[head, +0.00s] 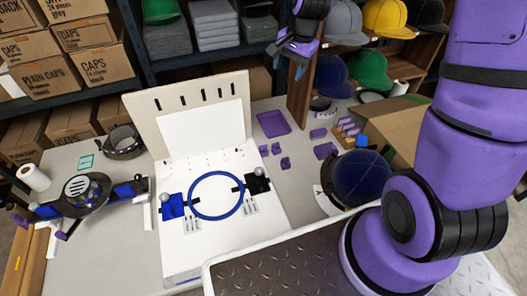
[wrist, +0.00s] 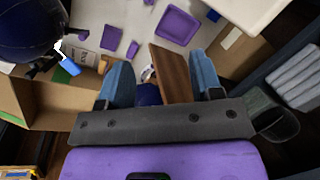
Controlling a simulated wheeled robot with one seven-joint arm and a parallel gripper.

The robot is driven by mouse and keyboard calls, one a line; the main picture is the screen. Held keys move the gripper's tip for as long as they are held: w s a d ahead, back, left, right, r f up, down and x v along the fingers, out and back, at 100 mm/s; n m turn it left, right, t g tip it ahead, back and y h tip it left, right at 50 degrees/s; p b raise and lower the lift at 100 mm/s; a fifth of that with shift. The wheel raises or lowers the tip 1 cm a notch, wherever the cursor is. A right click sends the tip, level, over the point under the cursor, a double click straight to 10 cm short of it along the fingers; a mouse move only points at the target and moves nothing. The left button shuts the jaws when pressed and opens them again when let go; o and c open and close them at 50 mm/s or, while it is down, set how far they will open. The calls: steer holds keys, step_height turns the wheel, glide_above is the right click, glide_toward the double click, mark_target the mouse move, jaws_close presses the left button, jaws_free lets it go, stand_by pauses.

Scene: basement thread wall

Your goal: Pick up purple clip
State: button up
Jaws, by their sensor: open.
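Several small purple pieces lie on the grey table. Three small clip-like ones, among them a purple clip (head: 285,163), are grouped right of the white board in the head view. Flatter purple pieces (head: 325,151) lie farther right, and a purple tray (head: 273,123) lies behind; the wrist view also shows purple pieces (wrist: 111,38) and a tray (wrist: 178,25). I cannot tell which piece is meant. My gripper (head: 287,60) is high at the back, beside the shelf, well away from the pieces. Its blue-grey fingers (wrist: 162,82) are apart with nothing held.
A white board with a blue hoop (head: 215,195) stands left of the clips. A dark blue cap (head: 362,178) on a stand and a cardboard box (head: 395,125) are right. A wooden shelf side (head: 301,95) rises behind. Shelves with caps line the back.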

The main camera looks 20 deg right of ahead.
steer(key=w+f+m+y, duration=0.1)
steer(key=w+f+m, duration=0.3)
steer(key=f, duration=0.8)
steer(key=m+g+y, duration=0.1)
steer(key=m+y, duration=0.1)
steer(key=m, duration=0.2)
glide_toward(262, 152)
steer(key=x, duration=0.3)
steer(key=shift+a+r, duration=0.15)
steer(key=shift+a, duration=0.1)
steer(key=shift+w+d+x, duration=0.1)
steer(key=shift+d+x, duration=0.1)
steer(key=shift+x, duration=1.15)
steer(key=shift+w+d+x, duration=0.15)
steer(key=shift+x, duration=1.2)
steer(key=shift+c, duration=0.4)
steer(key=c, duration=0.9)
